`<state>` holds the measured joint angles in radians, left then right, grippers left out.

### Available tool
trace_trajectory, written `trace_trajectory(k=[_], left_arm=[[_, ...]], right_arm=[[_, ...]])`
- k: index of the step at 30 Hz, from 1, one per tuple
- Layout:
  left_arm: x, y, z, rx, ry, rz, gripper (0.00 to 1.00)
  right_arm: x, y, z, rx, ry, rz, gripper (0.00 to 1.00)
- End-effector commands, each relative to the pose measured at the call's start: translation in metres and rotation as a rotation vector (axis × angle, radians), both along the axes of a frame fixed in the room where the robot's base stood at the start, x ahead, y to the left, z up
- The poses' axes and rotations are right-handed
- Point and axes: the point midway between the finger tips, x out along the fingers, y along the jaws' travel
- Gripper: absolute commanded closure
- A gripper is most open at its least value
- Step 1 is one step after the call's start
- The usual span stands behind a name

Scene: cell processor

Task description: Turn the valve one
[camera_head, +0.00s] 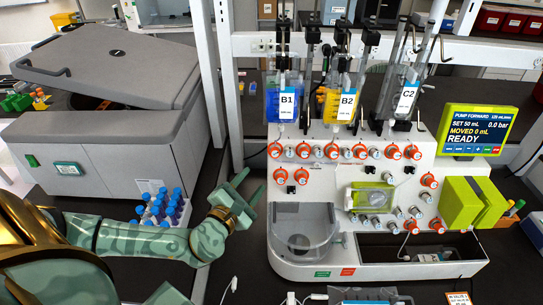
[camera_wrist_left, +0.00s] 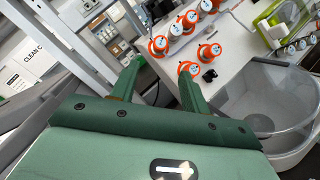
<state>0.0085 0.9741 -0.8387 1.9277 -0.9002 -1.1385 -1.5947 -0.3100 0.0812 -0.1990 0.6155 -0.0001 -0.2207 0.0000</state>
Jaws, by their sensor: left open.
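The white cell processor (camera_head: 335,240) carries several round orange valves on its front. The leftmost orange valve of the top row (camera_head: 275,150) sits above another orange valve (camera_head: 280,176); I cannot read which is valve one. My left gripper (camera_head: 250,188) is open and empty, just left of the processor's front, apart from the valves. In the left wrist view my left gripper (camera_wrist_left: 157,82) shows its two green fingers spread, with an orange valve (camera_wrist_left: 158,46) beyond them and another orange valve (camera_wrist_left: 188,68) by the right fingertip. My right gripper is not in view.
Hanging bags B1 (camera_head: 287,100), B2 (camera_head: 346,104) and C2 (camera_head: 404,100) are above the valves. A clear round bowl (camera_head: 301,235) juts out below them. A rack of blue-capped tubes (camera_head: 163,208) and a grey centrifuge (camera_head: 100,145) stand left. A screen (camera_head: 475,130) reads READY.

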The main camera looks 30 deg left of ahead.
Motion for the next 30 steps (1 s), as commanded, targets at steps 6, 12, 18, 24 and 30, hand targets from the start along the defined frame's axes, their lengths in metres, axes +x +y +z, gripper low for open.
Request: trace_trajectory(k=[6,12,18,24,30], left_arm=[[0.058,0.005,0.003,0.000,-0.006,0.003,0.54],[0.094,0.008,0.001,-0.002,-0.002,0.002,0.54],[0.109,0.010,0.000,-0.002,0.000,0.001,0.54],[0.110,0.010,0.000,-0.002,0.000,0.001,0.54],[0.110,0.010,0.000,-0.002,0.000,0.001,0.90]], right_arm=[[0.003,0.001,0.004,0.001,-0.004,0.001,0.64],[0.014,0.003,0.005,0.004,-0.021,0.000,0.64],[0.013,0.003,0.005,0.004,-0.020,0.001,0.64],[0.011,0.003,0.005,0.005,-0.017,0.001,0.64],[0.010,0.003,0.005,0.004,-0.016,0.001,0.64]])
